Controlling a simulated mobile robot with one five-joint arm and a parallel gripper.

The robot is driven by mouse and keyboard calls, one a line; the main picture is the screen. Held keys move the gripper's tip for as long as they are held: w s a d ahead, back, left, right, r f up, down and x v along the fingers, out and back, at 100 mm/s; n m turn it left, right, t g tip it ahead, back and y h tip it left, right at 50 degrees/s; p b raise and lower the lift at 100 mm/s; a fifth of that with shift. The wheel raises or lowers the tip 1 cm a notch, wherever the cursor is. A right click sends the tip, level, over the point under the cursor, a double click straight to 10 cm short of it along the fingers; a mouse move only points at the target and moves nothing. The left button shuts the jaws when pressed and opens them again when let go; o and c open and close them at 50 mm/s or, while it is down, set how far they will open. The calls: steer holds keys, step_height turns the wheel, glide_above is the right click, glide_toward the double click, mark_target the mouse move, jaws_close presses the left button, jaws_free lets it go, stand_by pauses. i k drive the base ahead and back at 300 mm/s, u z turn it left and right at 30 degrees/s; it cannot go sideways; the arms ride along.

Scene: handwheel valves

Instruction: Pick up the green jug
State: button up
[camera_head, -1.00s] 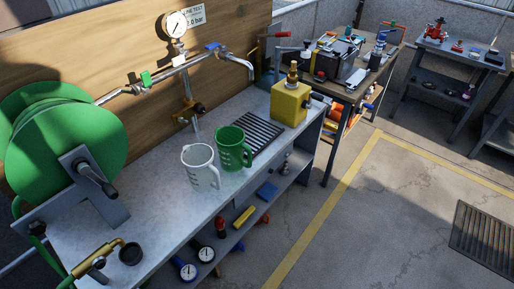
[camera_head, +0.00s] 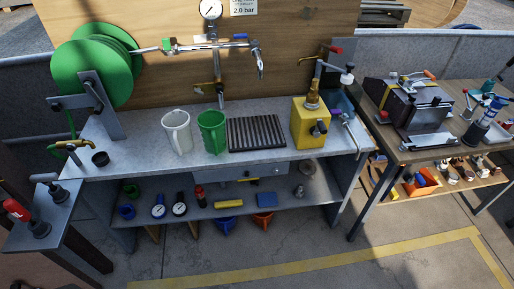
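The green jug (camera_head: 212,132) stands upright on the grey workbench top (camera_head: 254,162), near the middle. A white jug (camera_head: 177,132) stands close on its left. A dark slatted drain grate (camera_head: 257,133) lies just to its right. A tap on the pipework (camera_head: 258,62) hangs behind and above the grate. My gripper is not in view.
A yellow block with a brass fitting (camera_head: 311,122) stands right of the grate. A green hose reel (camera_head: 95,66) stands at the left. Gauges and small parts lie on the lower shelf (camera_head: 285,197). Open floor (camera_head: 300,270) lies in front.

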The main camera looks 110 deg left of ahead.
mark_target(211, 123)
steer(key=z, duration=0.1)
steer(key=i, duration=0.6)
steer(key=u, duration=5.15)
steer(key=i, duration=1.05)
steer(key=u, duration=0.05)
